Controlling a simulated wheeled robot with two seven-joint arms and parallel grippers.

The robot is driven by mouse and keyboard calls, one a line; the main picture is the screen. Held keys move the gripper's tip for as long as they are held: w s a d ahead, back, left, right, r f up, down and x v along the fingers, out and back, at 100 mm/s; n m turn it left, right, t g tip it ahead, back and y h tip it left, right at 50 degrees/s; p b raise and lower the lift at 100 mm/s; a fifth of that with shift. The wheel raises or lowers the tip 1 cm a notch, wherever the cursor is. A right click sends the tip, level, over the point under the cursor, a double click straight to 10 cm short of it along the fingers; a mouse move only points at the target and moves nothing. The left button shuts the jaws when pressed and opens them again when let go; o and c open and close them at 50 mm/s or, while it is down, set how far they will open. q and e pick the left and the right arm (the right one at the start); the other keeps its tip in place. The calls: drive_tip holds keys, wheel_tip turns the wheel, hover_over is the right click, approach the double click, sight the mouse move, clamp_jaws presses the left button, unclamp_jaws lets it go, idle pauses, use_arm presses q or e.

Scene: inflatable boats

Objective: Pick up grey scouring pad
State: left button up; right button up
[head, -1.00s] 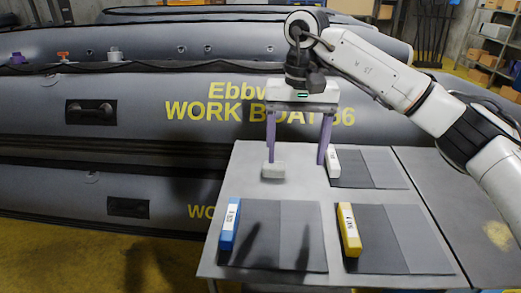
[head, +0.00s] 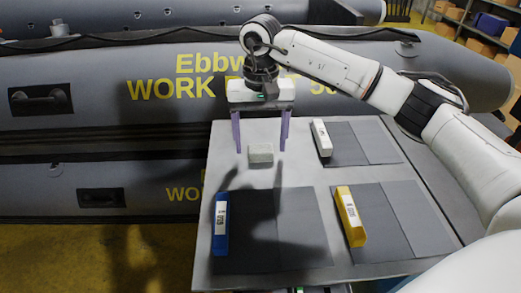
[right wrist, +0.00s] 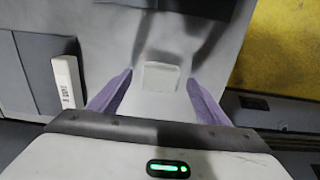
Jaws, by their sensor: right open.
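The grey scouring pad (head: 260,153) is a small pale grey block lying on the grey table near its back left edge. It also shows in the right wrist view (right wrist: 161,76), between the tips of the purple fingers. My right gripper (head: 261,147) hangs pointing down at the pad, with one finger on each side of it in the picture. Its fingers are apart and hold nothing. I cannot tell how far the tips are above the table. My left gripper is not in view.
A white block (head: 321,138), a blue block (head: 221,224) and a yellow block (head: 350,216) lie beside dark mats on the table (head: 205,262). Large grey inflatable boats (head: 150,140) stand behind the table. Shelves with boxes are at the back right.

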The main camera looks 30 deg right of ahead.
sight(261, 148)
drive_tip(key=shift+f, duration=0.9)
drive_tip(key=c, duration=1.1)
drive_tip(key=shift+c, duration=0.2)
drive_tip(key=shift+r, duration=0.15)
wheel_tip(261, 148, up, 10)
drive_tip(key=shift+b, duration=0.35)
